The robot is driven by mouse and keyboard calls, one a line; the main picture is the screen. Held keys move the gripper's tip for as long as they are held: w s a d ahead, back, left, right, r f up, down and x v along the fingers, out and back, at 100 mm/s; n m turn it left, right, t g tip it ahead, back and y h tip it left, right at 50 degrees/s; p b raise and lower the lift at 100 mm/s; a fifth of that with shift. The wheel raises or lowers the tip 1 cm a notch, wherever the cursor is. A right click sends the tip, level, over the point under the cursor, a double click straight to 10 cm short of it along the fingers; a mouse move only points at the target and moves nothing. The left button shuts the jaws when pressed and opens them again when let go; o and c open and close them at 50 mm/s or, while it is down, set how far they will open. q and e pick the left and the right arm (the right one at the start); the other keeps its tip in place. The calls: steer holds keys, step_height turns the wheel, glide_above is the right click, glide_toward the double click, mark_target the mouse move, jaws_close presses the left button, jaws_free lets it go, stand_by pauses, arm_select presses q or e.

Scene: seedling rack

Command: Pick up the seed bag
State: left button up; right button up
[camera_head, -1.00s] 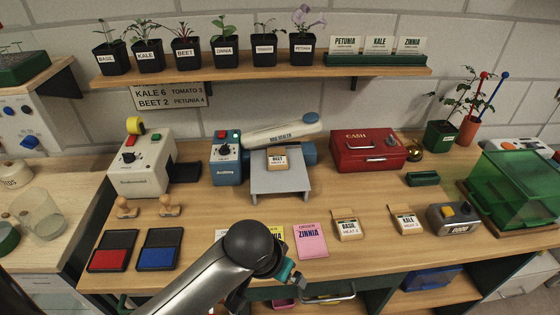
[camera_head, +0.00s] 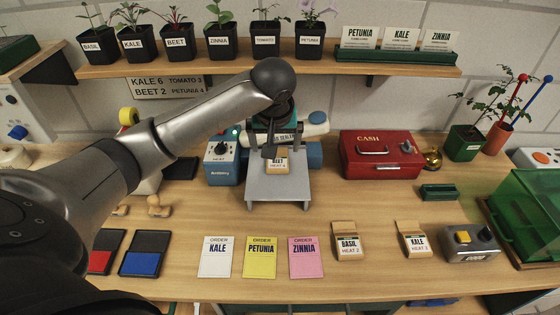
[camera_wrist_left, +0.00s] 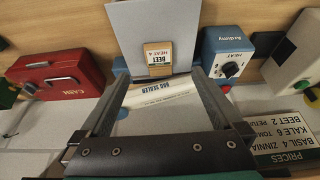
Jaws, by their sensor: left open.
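A small brown seed bag with a white BEET label (camera_head: 277,165) lies on the grey platform (camera_head: 290,188) of the bag sealer (camera_head: 310,129). My left gripper (camera_head: 268,148) is over the back of the platform, by the sealer, close to the beet bag. In the left wrist view the gripper (camera_wrist_left: 161,76) is open and empty. The beet bag (camera_wrist_left: 158,58) shows there just beyond the fingertips, roughly centred between them. I cannot tell the exact height gap. Two other seed bags, basil (camera_head: 348,245) and kale (camera_head: 415,241), stand on the bench. My right gripper is not in view.
A blue heat box (camera_head: 222,163) stands left of the platform and a red cash box (camera_head: 382,155) right of it. Order cards (camera_head: 260,258) lie in front. The plant shelf (camera_head: 210,66) runs above and behind. Bench wood is bare around the platform's front.

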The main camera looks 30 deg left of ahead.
arm_select(q)
glide_toward(277, 169)
steer(key=shift+b+x, duration=0.4)
steer(key=shift+x, duration=0.5)
steer(key=shift+b+x, duration=0.4)
steer(key=shift+x, duration=2.7)
steer(key=shift+d, duration=0.1)
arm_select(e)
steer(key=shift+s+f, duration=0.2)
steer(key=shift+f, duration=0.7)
arm_select(q)
steer(key=c, duration=1.2)
steer(key=shift+c, duration=0.2)
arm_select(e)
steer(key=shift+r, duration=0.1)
